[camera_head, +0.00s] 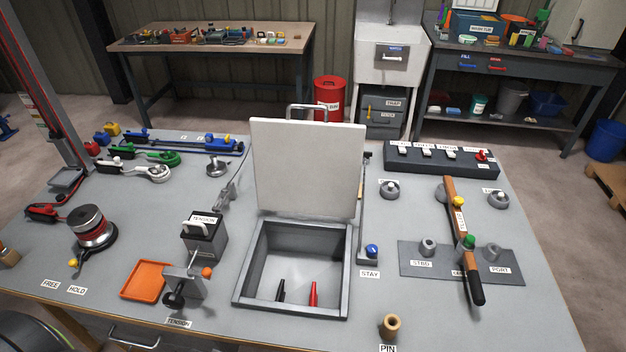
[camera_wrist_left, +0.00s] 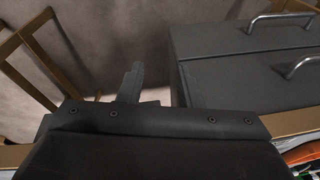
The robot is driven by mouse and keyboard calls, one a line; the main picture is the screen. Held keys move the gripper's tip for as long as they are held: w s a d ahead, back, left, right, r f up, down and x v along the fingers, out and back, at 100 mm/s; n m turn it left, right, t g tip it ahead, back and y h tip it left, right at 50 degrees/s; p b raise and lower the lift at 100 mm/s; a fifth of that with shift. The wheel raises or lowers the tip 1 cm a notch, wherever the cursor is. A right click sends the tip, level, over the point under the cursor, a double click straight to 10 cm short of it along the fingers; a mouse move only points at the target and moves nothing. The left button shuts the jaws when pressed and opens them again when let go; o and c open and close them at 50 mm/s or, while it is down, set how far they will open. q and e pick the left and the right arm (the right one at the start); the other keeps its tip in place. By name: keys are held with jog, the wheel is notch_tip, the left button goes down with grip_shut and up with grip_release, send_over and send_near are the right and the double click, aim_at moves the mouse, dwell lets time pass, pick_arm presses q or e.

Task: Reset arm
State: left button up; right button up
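In the left wrist view, the dark wrist housing fills the lower middle, and a grey upright part of my left gripper (camera_wrist_left: 132,84) sticks up beyond it. I cannot tell whether its fingers are open or shut, and nothing is seen held. It points toward a plain brown-grey floor, beside a grey drawer cabinet (camera_wrist_left: 245,65). Neither gripper shows in the head view, and my right gripper is in no view.
The grey bench (camera_head: 215,300) fills the head view. Its open bin (camera_head: 341,270) has a raised white lid (camera_head: 308,165). An orange tray (camera_head: 147,279), wooden-handled lever (camera_head: 454,205) and pin (camera_head: 390,327) stand nearby. Wooden frame bars (camera_wrist_left: 35,55) flank the cabinet in the wrist view.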

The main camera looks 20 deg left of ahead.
pick_arm(q)
jog(key=s+f+b, duration=0.1)
jog(key=s+f, duration=0.4)
jog(key=f, duration=0.3)
jog(key=s+d+f+g+b, duration=0.1)
jog(key=s+f+b, duration=0.1)
jog(key=s+f, duration=0.4)
jog(key=s+f+b, duration=0.1)
jog(key=s+f, duration=0.4)
jog(key=f, duration=0.6)
jog(key=shift+s+d+f+g+h, duration=0.15)
jog(key=shift+s+f+g+h, duration=0.05)
jog(key=shift+g+h, duration=0.1)
jog(key=shift+o, duration=0.5)
dwell(1.0)
